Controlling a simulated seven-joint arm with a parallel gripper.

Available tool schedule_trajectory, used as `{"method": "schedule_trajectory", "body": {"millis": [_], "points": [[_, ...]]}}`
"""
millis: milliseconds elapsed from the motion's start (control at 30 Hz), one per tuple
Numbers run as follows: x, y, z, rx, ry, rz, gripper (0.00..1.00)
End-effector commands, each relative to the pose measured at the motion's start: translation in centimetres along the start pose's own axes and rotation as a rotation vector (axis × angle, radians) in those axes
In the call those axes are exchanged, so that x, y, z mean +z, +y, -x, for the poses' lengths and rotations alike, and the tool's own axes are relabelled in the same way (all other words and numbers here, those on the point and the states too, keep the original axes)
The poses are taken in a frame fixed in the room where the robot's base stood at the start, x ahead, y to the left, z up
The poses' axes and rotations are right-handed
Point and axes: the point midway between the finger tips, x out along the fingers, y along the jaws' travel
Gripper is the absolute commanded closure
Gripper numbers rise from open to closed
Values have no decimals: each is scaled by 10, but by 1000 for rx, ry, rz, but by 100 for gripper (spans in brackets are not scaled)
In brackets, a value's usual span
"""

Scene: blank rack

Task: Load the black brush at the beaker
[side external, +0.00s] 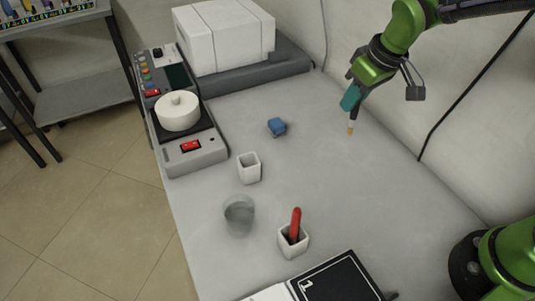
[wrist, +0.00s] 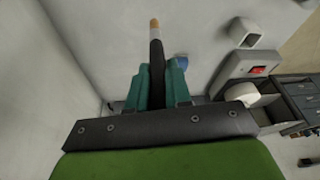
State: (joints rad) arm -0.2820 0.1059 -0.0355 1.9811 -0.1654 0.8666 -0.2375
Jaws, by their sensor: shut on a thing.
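My gripper (side external: 350,104) is shut on the black brush (side external: 351,124), high at the right over the table. The brush hangs nearly upright, its pale ferrule and tan tip pointing down. In the wrist view, the brush (wrist: 157,52) stands between the teal fingers of my gripper (wrist: 156,72), tip away from the palm. The clear beaker (side external: 239,214) stands on the table at the lower middle, well left of and nearer the camera than my gripper. I see nothing in it.
A white cup (side external: 249,170) stands behind the beaker. Another white cup (side external: 293,243), holding a red item (side external: 295,223), stands right of it. A blue block (side external: 277,126) lies farther back. A grey device (side external: 192,150) lines the left edge. The table's middle right is clear.

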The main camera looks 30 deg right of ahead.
Motion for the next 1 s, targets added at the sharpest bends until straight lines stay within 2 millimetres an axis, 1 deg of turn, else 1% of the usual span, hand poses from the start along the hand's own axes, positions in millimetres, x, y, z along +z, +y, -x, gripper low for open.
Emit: {"method": "schedule_trajectory", "body": {"millis": [33,233,267,300,367,400,500,600,700,733,867,1000], "points": [[-8,-24,-6,-14,-11,29,100],[-27,-105,-17,-41,-45,62,100],[-29,-117,-18,-44,-49,64,100],[-30,-134,-20,-47,-56,62,100],[-32,-159,-22,-51,-65,59,100],[-32,-176,-23,-53,-71,52,100],[-31,-215,-24,-54,-86,26,100],[-29,-248,-22,-53,-100,-21,100],[-30,-270,-17,-47,-114,-93,100],[-32,-272,-15,-44,-116,-117,100],[-36,-273,-5,-36,-135,-218,100],[-33,-272,-7,-43,-158,-266,100]]}}
